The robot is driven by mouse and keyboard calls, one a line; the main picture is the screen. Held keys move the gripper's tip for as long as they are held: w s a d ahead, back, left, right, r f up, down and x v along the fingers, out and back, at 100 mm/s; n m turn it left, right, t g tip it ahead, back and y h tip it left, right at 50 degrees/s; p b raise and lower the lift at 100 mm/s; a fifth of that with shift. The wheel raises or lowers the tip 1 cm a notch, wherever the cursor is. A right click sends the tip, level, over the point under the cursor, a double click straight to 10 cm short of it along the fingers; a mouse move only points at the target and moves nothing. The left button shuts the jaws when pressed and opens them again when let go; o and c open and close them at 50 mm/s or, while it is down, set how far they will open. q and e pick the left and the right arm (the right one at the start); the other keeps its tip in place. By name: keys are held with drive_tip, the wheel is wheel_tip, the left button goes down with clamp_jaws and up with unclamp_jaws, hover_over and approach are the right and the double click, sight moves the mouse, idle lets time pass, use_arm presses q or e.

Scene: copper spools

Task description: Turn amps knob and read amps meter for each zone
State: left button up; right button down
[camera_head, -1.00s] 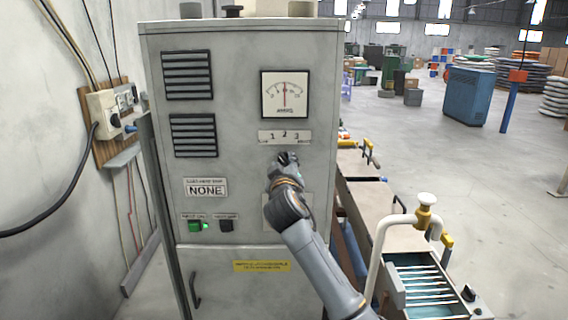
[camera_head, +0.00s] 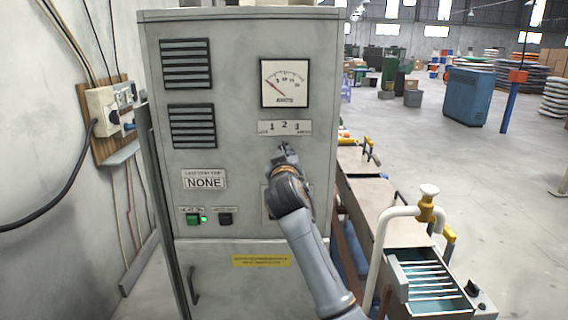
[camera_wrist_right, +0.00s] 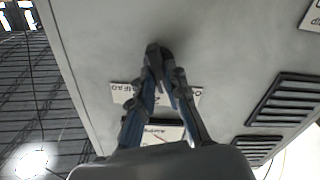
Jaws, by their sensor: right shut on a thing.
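The amps meter (camera_head: 284,83) is a white square dial on the grey cabinet front. Its red needle points up-left, near the low end of the scale. Below it is a plate marked 1 2 3 (camera_head: 285,128). My right gripper (camera_head: 285,150) is at the panel just below that plate, shut on the amps knob, which its fingers hide. In the right wrist view the closed fingertips (camera_wrist_right: 157,52) meet at the panel, with the number plate (camera_wrist_right: 124,93) and part of the meter (camera_wrist_right: 158,134) behind the fingers. The knob's exact setting cannot be told. My left gripper is not in view.
The grey cabinet (camera_head: 240,110) also carries vents (camera_head: 187,64), a NONE sign (camera_head: 204,181), a lit green button (camera_head: 194,219) and a black one (camera_head: 225,219). A wall box (camera_head: 105,110) with cables is at left. Machinery with a white pipe (camera_head: 378,250) stands at right.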

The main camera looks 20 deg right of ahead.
drive_tip(key=shift+m+b, duration=1.45)
drive_tip(key=shift+m, duration=0.55)
drive_tip(key=c, duration=1.3)
unclamp_jaws()
drive_tip(key=shift+c, duration=0.2)
drive_tip(key=v, duration=1.2)
